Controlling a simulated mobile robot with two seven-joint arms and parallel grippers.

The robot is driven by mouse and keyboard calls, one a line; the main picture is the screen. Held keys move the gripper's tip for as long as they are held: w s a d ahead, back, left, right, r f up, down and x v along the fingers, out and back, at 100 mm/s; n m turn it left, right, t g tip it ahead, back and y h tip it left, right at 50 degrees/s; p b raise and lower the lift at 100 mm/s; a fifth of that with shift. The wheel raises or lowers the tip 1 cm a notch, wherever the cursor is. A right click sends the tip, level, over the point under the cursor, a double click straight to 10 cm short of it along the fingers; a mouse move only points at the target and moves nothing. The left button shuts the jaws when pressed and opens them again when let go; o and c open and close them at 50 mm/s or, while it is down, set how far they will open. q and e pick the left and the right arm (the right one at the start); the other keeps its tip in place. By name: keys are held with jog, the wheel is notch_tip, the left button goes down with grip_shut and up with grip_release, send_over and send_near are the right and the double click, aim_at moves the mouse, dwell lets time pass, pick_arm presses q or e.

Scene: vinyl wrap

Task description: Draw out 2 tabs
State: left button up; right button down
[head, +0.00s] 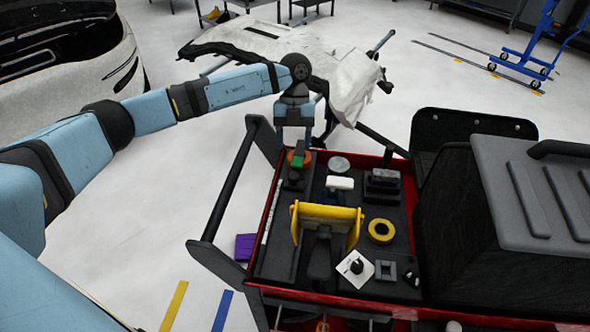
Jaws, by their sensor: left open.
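My left arm reaches in from the left, and its left gripper (293,180) points down over the back left part of the red cart's (266,215) dark top tray. The gripper is open; its fingertips are small and dark against the tray, and I cannot tell whether they touch anything. A small green piece (298,161) and an orange round piece (307,157) show right at the gripper, partly hidden by it. I cannot make out any tabs for certain. My right gripper is not in view.
The tray also holds a yellow holder (327,212), a yellow tape roll (381,230), a white square piece (355,267) and a white-topped item (339,183). A black handle bar (230,188) runs along the cart's left. A large dark case (520,200) stands right.

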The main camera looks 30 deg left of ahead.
aim_at(294, 175)
pick_arm(q)
jog(key=x, duration=0.7)
jog(key=shift+f, duration=0.3)
jog(key=shift+s+d+f, duration=0.15)
jog(key=shift+s+f, duration=0.05)
jog(key=shift+f, duration=0.25)
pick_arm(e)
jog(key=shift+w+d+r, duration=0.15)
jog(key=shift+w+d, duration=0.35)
